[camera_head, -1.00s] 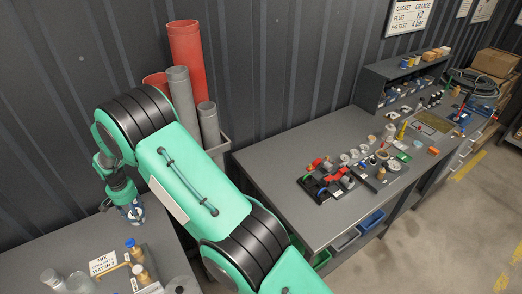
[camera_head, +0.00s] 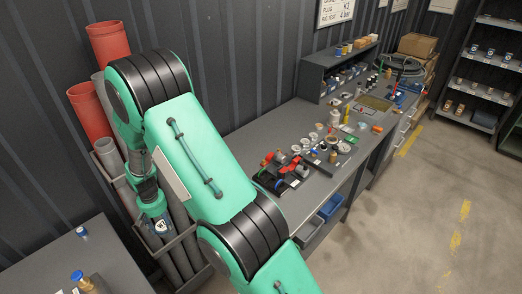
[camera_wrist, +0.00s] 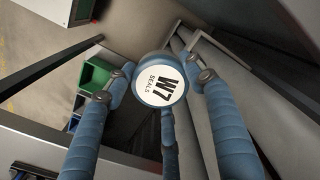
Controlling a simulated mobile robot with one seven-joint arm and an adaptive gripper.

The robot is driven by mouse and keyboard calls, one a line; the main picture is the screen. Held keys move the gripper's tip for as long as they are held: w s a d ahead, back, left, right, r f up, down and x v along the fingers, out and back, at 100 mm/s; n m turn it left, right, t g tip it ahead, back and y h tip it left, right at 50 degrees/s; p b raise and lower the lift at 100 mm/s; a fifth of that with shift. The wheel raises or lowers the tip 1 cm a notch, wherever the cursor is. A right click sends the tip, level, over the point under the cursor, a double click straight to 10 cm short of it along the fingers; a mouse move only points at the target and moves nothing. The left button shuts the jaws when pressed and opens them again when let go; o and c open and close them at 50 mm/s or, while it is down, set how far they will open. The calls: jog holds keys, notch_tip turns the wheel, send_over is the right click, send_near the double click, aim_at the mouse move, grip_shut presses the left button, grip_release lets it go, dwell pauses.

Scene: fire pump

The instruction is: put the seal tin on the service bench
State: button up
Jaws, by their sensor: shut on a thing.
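The seal tin (camera_wrist: 160,85) is a small blue tin with a white lid marked "W7 SEALS". It sits between the blue padded fingers of my gripper (camera_wrist: 163,80) in the wrist view, lid facing the camera. In the head view the tin (camera_head: 162,226) hangs below my wrist, in front of the pipe rack, clear of both benches. A long grey bench (camera_head: 258,132), probably the service bench, stands to the right of my gripper. My arm hides part of its near left end.
A rack (camera_head: 184,237) holds red and grey pipes between the benches. The left grey bench (camera_head: 40,262) carries a blue-capped bottle and a brass fitting. Trays, fittings and small parts (camera_head: 300,165) crowd the long bench's middle; its back left strip looks bare. Shelves (camera_head: 485,80) stand far right.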

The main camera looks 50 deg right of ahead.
jog(key=d+r+m+p, duration=0.1)
jog(key=d+m, duration=0.2)
jog(key=d, duration=0.7)
jog(key=w+d+r+m+p, duration=0.1)
jog(key=d+m, duration=0.3)
jog(key=d, duration=0.6)
jog(key=d+r+m+p, duration=0.1)
jog(key=d+m, duration=0.2)
jog(key=d, duration=0.7)
jog(key=shift+w+r+m, duration=0.1)
jog(key=shift+w+m, duration=0.2)
jog(key=s+d+r+m+p, duration=0.1)
jog(key=d+m, duration=0.2)
jog(key=d, duration=0.4)
jog(key=s+d+r+m+p, duration=0.1)
jog(key=d+m, duration=0.2)
jog(key=d, duration=0.4)
jog(key=s+d+r+m+p, duration=0.1)
jog(key=d+m, duration=0.2)
jog(key=d, duration=0.4)
jog(key=shift+s+p, duration=0.4)
jog(key=shift+w, duration=0.1)
